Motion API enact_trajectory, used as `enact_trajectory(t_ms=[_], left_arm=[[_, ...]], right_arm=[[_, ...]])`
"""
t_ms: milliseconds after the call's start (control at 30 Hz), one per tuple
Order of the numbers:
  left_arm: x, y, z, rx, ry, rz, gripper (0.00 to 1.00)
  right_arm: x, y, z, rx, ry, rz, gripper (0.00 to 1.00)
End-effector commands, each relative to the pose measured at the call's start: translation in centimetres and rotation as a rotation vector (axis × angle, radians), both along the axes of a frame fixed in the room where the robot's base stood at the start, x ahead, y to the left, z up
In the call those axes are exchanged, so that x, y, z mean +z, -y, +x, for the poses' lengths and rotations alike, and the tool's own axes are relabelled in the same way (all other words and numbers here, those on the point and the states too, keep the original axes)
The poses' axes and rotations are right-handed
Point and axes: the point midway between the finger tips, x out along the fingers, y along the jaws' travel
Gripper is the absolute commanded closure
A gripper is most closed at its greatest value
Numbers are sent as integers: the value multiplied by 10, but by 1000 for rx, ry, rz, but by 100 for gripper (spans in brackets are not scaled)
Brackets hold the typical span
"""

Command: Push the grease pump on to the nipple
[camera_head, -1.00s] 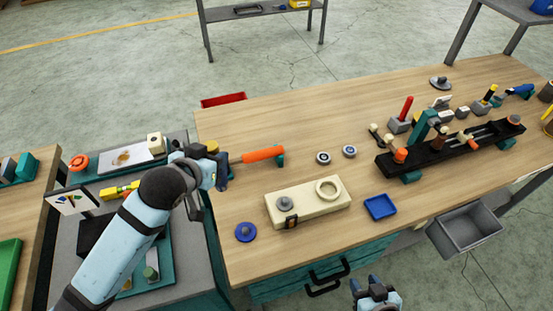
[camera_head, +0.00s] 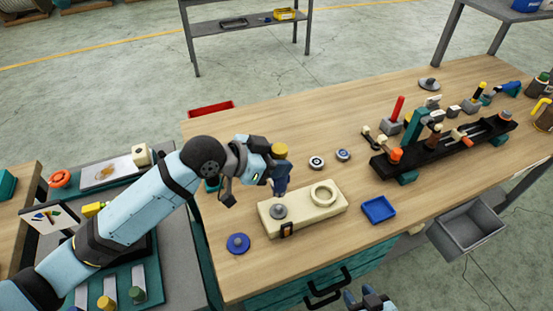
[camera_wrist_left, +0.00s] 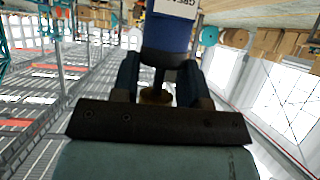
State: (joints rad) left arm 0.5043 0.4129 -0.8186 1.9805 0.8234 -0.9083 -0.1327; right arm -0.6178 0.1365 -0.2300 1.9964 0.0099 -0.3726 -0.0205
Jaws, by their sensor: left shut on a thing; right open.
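My left gripper (camera_head: 266,176) is shut on the grease pump (camera_head: 281,182), a dark blue body with a tan top. It holds the pump roughly upright over the back left of a cream block (camera_head: 305,211). A grey round fitting (camera_head: 278,211), likely the nipple, sits on that block just below the pump; I cannot tell whether they touch. In the left wrist view the pump's blue body (camera_wrist_left: 168,38), with a partly cut-off white label, stands between the fingers. My right gripper (camera_head: 368,301) is open and empty at the bottom edge, partly cut off.
The block also carries a cream ring (camera_head: 323,194). A blue disc (camera_head: 238,243) lies to its left, a blue tray (camera_head: 379,209) to its right. Two small round parts (camera_head: 316,162) lie behind. A black rail fixture (camera_head: 440,150) with several tools fills the bench's right.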

Motion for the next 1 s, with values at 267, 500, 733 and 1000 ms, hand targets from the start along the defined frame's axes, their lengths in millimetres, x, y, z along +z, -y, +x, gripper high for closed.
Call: enact_trajectory(t_ms=[267, 500, 733, 1000], left_arm=[[-7, -1, -1, 3, -1, -1, 93], [-33, -1, 0, 4, -1, -1, 93], [-55, -1, 0, 4, 0, -1, 93], [-59, -1, 0, 4, 1, -2, 93]], right_arm=[[-1, 2, -1, -4, -4, -5, 57], [-12, 2, -1, -3, -8, -3, 57], [-18, -2, -1, 3, -10, 3, 57], [-15, -4, 0, 8, -3, 6, 57]])
